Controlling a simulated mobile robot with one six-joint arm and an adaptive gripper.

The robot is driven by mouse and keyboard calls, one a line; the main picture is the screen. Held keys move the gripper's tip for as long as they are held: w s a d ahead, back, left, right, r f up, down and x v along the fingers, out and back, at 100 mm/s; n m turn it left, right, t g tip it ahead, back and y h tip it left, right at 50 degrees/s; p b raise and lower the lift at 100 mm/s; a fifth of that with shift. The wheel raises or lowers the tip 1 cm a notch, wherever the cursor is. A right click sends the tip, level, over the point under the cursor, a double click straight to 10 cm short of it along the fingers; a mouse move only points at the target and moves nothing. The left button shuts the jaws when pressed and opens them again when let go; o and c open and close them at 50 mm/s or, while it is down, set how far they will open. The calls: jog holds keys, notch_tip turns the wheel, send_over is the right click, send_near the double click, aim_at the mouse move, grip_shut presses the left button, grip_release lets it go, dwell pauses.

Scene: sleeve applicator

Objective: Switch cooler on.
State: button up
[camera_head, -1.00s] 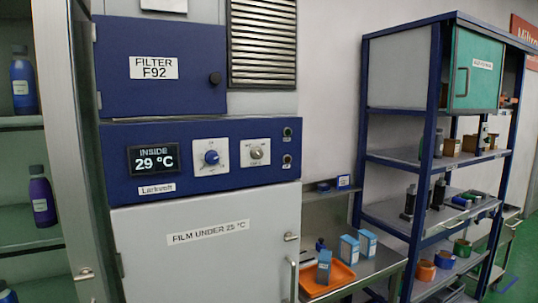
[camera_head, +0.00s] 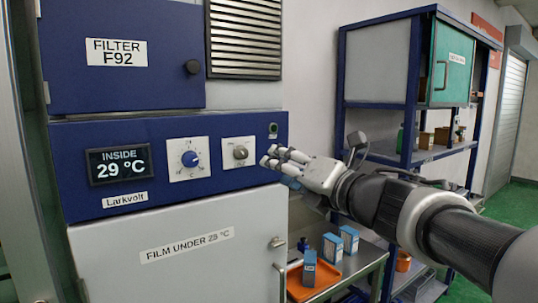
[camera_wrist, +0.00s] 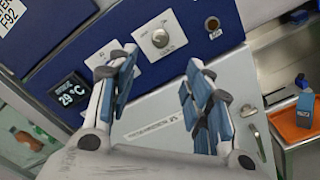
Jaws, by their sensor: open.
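The cooler is a grey cabinet with a blue control panel (camera_head: 75,140). Its display (camera_head: 119,165) reads INSIDE 29 °C and also shows in the wrist view (camera_wrist: 72,95).
The cooler door (camera_head: 170,265) below is shut, with a handle (camera_head: 277,242). The filter door (camera_head: 130,85) above is shut. At right, a steel bench holds an orange tray (camera_head: 325,283) and blue boxes (camera_head: 348,238). A blue shelf rack (camera_head: 413,95) stands behind my arm.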

aim_at(244, 153)
jog(key=x, duration=1.5)
jog(key=shift+w+a, duration=0.2)
jog(key=c, duration=1.1)
